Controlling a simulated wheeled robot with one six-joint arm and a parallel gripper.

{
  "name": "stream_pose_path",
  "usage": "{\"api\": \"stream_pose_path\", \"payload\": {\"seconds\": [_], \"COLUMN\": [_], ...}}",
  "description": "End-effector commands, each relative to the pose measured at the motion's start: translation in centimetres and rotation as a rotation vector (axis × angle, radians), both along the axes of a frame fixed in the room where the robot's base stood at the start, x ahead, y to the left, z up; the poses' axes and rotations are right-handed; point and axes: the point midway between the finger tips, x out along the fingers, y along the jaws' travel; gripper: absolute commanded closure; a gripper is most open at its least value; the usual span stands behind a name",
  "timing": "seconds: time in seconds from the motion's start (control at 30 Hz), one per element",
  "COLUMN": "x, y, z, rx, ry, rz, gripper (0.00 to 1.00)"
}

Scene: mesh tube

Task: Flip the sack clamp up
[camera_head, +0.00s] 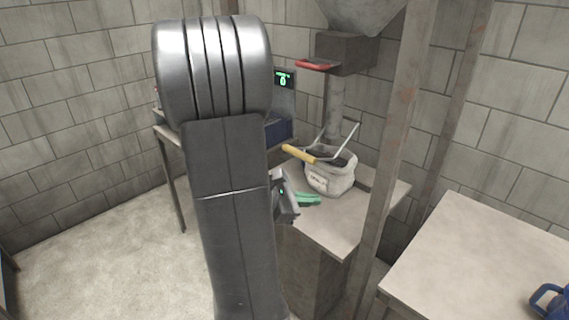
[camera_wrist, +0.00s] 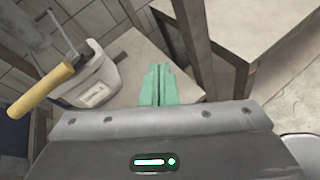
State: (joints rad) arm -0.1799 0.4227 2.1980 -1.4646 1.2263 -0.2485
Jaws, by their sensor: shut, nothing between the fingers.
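The sack clamp is a metal frame with a yellow handle (camera_head: 300,154), standing at the mouth of a white sack (camera_head: 331,178) below the hopper spout. The handle sticks out to the left of the sack's mouth. It also shows at the left of the wrist view (camera_wrist: 42,86), with the sack (camera_wrist: 93,84) beside it. My gripper (camera_head: 318,199) has green fingers and is below and in front of the handle, close to the sack. In the wrist view its fingers (camera_wrist: 158,72) are together, with nothing between them, apart from the handle.
The sack stands on a block (camera_head: 335,222) under a grey hopper (camera_head: 362,12) with a red lever (camera_head: 317,65). A post (camera_head: 389,150) rises right of the sack. A table (camera_head: 480,262) holds a blue object (camera_head: 549,301). A scale display (camera_head: 284,80) stands behind my arm.

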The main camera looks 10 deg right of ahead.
Motion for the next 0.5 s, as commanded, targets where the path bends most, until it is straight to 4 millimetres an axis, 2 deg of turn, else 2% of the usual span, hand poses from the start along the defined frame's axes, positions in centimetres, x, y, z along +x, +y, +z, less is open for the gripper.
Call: {"api": "stream_pose_path", "payload": {"seconds": [0.03,0.1,0.2,0.33,0.5], "x": [2.3,5.1,8.1,10.4,11.5], "y": [1.5,3.6,6.6,9.4,10.5], "z": [-1.6,-2.4,-3.6,-4.7,-5.0], "rx": [-0.067,-0.156,-0.261,-0.350,-0.390], "ry": [0.039,0.076,0.113,0.137,0.144], "rz": [0.083,0.188,0.314,0.420,0.466], "gripper": [1.00,1.00,1.00,1.00,1.00]}}
